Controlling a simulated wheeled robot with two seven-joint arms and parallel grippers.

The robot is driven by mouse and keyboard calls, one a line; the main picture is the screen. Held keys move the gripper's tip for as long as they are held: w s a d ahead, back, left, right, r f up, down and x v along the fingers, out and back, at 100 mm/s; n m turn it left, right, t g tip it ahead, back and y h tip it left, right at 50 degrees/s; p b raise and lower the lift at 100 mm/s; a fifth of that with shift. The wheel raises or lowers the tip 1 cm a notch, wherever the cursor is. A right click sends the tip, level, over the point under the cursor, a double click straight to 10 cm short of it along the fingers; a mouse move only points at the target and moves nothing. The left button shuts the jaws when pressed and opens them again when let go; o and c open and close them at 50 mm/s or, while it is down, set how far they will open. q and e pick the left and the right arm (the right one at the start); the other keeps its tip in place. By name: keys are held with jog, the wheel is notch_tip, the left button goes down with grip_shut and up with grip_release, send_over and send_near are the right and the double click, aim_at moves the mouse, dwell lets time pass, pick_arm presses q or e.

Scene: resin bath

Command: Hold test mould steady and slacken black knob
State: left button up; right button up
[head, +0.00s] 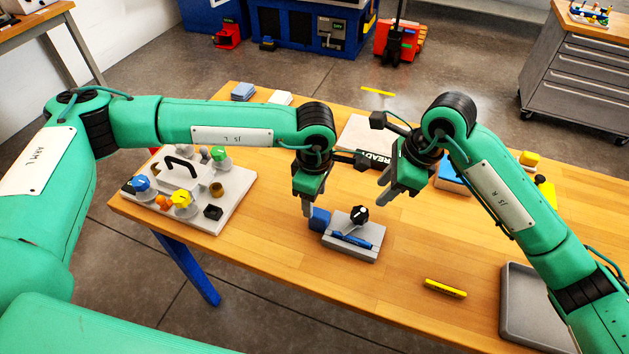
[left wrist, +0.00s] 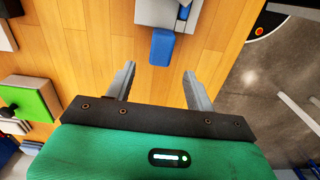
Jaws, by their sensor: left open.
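The test mould (head: 353,245) is a grey block on the table, with a black knob (head: 359,214) on top and a blue bar (head: 351,240) along its front. A blue block (head: 320,218) juts from its left end. My left gripper (head: 306,208) is open, pointing down just left of the blue block. In the left wrist view the blue block (left wrist: 162,47) lies beyond the gap between the empty fingers (left wrist: 158,72), and the mould (left wrist: 168,12) is cut off at the top edge. My right gripper (head: 381,196) is apart from the knob, up and to its right, fingers apart and empty.
A grey board (head: 232,205) with coloured knobs and a black handle stands at the left. A yellow bar (head: 445,288) lies right of the mould. A grey tray (head: 515,315) is at the lower right. Bare table lies in front of the mould.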

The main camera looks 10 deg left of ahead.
aim_at(315, 211)
pick_arm(q)
notch_tip(315, 211, down, 8)
jog(key=shift+r, duration=0.1)
dwell(0.4)
grip_shut()
